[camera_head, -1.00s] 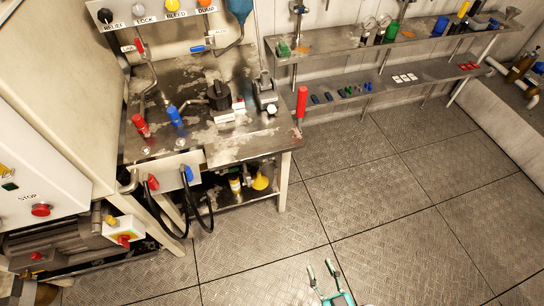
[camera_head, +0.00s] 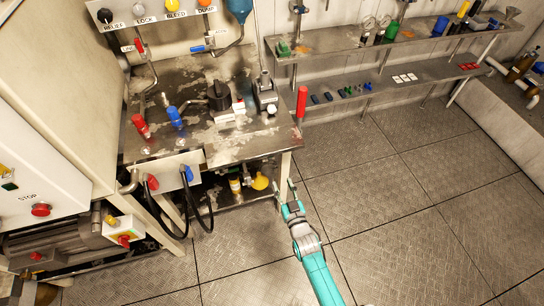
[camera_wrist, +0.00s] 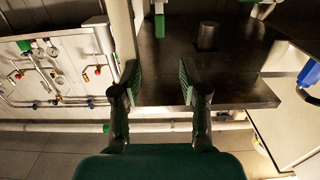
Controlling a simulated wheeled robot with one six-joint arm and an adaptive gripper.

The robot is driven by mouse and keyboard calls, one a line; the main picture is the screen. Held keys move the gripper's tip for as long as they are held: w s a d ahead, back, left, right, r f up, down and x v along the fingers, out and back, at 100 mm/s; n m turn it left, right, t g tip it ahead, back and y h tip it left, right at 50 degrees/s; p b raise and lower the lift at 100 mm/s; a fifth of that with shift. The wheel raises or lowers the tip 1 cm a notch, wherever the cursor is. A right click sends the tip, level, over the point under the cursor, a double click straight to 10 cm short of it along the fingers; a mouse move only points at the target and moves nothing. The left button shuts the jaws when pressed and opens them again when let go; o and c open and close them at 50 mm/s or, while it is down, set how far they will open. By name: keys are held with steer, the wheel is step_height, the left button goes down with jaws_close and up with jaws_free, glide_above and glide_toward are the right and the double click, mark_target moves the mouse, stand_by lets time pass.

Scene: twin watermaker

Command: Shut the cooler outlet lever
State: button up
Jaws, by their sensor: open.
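I cannot tell which handle is the cooler outlet lever; the small tags are unreadable. In the head view a red lever (camera_head: 139,46) and a blue lever (camera_head: 199,49) sit on pipework behind the bench. The wrist view shows a pale wall panel at the left with pipes, gauges, red handles (camera_wrist: 15,75) and small blue handles (camera_wrist: 91,103). My gripper (camera_head: 288,190) is open and empty, beside the bench's right front leg. In the wrist view my gripper (camera_wrist: 158,84) shows its two fingers apart, with nothing between them.
The steel bench (camera_head: 235,150) carries red and blue fittings and a black knob. A red upright handle (camera_head: 301,102) stands at its right edge. Hoses (camera_head: 207,212) hang at its front. Wall shelves (camera_head: 390,85) hold small parts. The floor (camera_head: 410,200) at right is clear.

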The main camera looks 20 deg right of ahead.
steer(key=w, duration=1.3)
steer(key=shift+w+r, duration=0.2)
steer(key=shift+w, duration=0.1)
jaws_close()
